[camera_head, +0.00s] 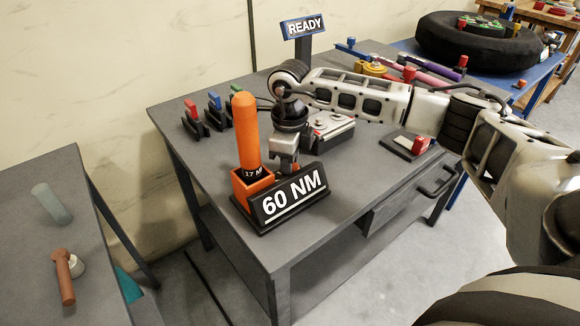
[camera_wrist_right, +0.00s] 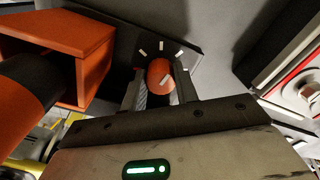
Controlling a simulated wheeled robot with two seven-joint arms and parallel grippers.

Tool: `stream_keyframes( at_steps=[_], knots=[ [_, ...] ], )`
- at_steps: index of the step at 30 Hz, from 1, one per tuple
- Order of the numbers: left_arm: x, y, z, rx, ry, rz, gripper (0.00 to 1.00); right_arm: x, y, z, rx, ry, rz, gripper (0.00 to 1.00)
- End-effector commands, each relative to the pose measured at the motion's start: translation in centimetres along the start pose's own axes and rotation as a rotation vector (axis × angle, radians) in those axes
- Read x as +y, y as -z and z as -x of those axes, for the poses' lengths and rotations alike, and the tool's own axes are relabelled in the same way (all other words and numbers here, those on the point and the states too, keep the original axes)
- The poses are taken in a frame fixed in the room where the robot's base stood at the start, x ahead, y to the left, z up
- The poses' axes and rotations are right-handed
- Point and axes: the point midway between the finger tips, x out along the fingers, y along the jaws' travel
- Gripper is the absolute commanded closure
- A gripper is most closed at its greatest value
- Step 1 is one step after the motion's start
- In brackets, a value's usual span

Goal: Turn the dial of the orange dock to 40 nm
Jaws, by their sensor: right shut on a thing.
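The orange dock (camera_head: 243,194) sits at the near left of the grey table, with an orange tool (camera_head: 246,130) marked "17" standing in it. Its black display (camera_head: 291,197) reads "60 NM" in white. The dock also fills the left of the right wrist view (camera_wrist_right: 82,38). There the round orange dial (camera_wrist_right: 159,72), with a pale pointer mark, faces the camera, with white ticks on the dark base around it. My right gripper (camera_wrist_right: 160,88) is shut on the dial, one finger on each side. In the head view my right gripper (camera_head: 284,163) is behind the display, which hides the dial. My left gripper is out of view.
A blue "READY" sign (camera_head: 304,26) stands at the back. Red, blue and green-topped holders (camera_head: 213,110) line the back left. A grey device (camera_head: 331,130) and a small red-topped item (camera_head: 420,145) lie to the right. A separate table (camera_head: 35,275) is at the left.

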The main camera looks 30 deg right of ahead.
Motion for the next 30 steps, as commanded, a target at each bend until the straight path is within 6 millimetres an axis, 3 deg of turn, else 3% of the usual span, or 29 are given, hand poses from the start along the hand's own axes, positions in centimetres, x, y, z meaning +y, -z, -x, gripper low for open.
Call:
stream_keyframes(
  at_steps=[9,25,26,27,28,30],
  knots=[
    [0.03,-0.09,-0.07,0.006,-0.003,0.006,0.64,0.03,-0.07,0.06,-0.003,0.000,0.116,0.93],
    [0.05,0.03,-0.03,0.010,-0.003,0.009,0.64,0.04,-0.09,0.12,-0.004,0.000,0.137,0.93],
    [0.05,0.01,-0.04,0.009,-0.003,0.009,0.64,0.04,-0.09,0.12,-0.004,0.000,0.137,0.65],
    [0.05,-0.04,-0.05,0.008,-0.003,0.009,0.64,0.04,-0.09,0.12,-0.004,0.001,0.137,0.53],
    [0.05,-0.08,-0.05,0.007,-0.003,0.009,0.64,0.04,-0.10,0.12,-0.004,0.001,0.137,0.48],
    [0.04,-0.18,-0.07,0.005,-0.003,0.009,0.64,0.10,-0.07,0.09,-0.003,-0.001,0.137,0.48]
  ],
)
